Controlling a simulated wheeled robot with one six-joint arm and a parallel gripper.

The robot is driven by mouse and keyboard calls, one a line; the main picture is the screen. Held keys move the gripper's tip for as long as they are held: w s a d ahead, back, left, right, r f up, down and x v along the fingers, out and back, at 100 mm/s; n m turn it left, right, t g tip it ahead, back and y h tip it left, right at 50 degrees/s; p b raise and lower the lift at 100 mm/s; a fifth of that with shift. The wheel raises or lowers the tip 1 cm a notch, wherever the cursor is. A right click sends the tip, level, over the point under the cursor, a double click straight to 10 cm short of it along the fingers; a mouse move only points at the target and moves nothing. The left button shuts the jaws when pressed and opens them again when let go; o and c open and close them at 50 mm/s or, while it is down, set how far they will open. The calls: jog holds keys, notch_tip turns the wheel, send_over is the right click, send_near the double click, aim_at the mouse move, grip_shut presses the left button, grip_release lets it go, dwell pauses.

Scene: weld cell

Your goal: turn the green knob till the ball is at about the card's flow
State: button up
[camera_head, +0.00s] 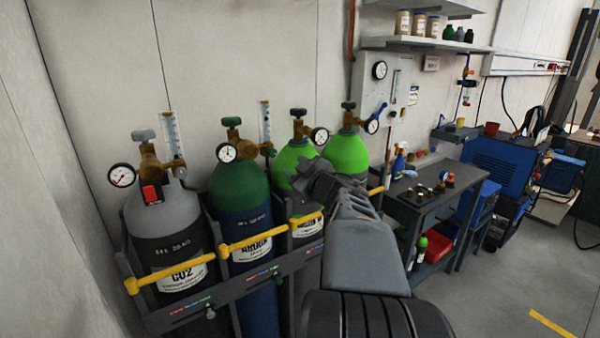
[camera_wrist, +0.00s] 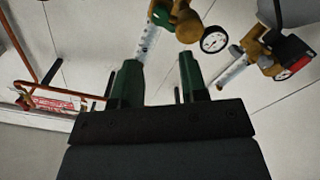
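The dark green argon cylinder (camera_head: 240,185) stands second from left in the rack. Its brass regulator carries a round gauge (camera_head: 227,153) and an upright clear flow tube (camera_head: 265,122). The small green knob (camera_head: 271,153) sits at the tube's foot; it also shows near the top of the wrist view (camera_wrist: 161,16), where the tube (camera_wrist: 147,43) appears inverted. My gripper (camera_head: 312,178) is to the right of the knob in the head view. In the wrist view its two fingers (camera_wrist: 159,60) are apart with nothing between them, clear of the knob. The ball and the card's flow figure cannot be made out.
A grey CO2 cylinder (camera_head: 165,225) with its own gauge and tube stands left. Bright green cylinders (camera_head: 347,153) stand behind my arm. A yellow bar (camera_head: 250,243) crosses the rack front. A workbench (camera_head: 440,200) stands right; open floor lies at lower right.

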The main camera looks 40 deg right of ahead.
jog(key=shift+s+a, duration=0.1)
jog(key=shift+s, duration=0.6)
jog(key=s+d+f+m+g+h, duration=0.3)
jog(key=d+f+m+g+h, duration=0.15)
jog(key=d+h, duration=0.2)
jog(key=s+a+f+m+g+y, duration=0.2)
jog(key=s+a+f+m+g, duration=0.25)
jog(key=a+f+g, duration=0.35)
jog(key=s+a+f+n+g+y+p, duration=0.1)
jog(key=s+a+f+n+y, duration=0.1)
jog(key=a, duration=1)
jog(key=s+a+f+n+y+p, duration=0.1)
jog(key=a+f+y, duration=0.3)
jog(key=a, duration=0.8)
jog(key=shift+s+n+g+y, duration=0.35)
jog(key=shift+s+n+y, duration=0.3)
jog(key=shift+n, duration=0.05)
jog(key=shift+f, duration=0.1)
